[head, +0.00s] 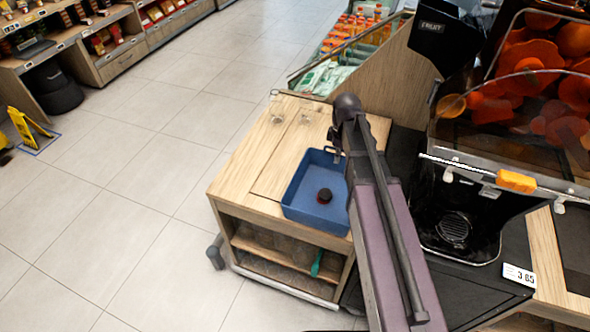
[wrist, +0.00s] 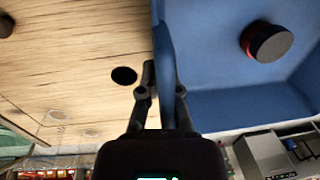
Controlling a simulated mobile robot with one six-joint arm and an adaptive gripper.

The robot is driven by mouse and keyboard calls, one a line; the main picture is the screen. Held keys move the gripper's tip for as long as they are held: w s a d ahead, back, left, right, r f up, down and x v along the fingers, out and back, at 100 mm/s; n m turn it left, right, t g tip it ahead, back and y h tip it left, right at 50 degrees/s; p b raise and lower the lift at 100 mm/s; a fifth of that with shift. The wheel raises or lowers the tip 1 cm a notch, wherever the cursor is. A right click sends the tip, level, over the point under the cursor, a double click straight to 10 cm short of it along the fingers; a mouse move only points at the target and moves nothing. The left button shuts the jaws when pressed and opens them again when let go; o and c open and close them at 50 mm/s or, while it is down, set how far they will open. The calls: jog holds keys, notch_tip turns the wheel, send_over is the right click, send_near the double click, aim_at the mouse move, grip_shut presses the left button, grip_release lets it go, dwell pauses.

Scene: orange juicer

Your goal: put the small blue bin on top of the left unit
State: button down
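The small blue bin (head: 310,219) stands upright on the wooden top of the left unit (head: 243,172), near its right side. A dark round thing with a reddish side (head: 324,196) lies in the bin, and it also shows in the wrist view (wrist: 267,41). In the wrist view my gripper (wrist: 163,85) has one finger on each side of the wall of the bin (wrist: 215,100). The fingers look shut on that wall. In the head view my arm hides part of the bin's right side and most of the gripper.
The juicer (head: 470,150) stands close on the right, with its black drip area beside the unit. Bottles and bags (head: 355,40) stand on a display behind. The unit's top is free left of the bin. A yellow floor sign (head: 28,128) is far left.

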jog(key=w+a+f+b, duration=0.1)
jog(key=w+a, duration=0.8)
jog(key=w, duration=0.1)
jog(key=shift+w+a+f, duration=0.2)
jog(key=shift+w+a, duration=0.15)
jog(key=shift+w, duration=0.15)
jog(key=shift+w+a+f+b, duration=0.2)
jog(key=shift+a+f+b, duration=0.05)
jog(key=shift+f+b, duration=0.3)
jog(key=shift+w+a+f+b, duration=0.2)
jog(key=shift+f+b, duration=0.2)
jog(key=shift+b, duration=0.15)
jog(key=shift+f+b, duration=0.9)
jog(key=shift+f, duration=0.15)
jog(key=c, duration=0.8)
grip_release()
jog(key=shift+r, duration=0.25)
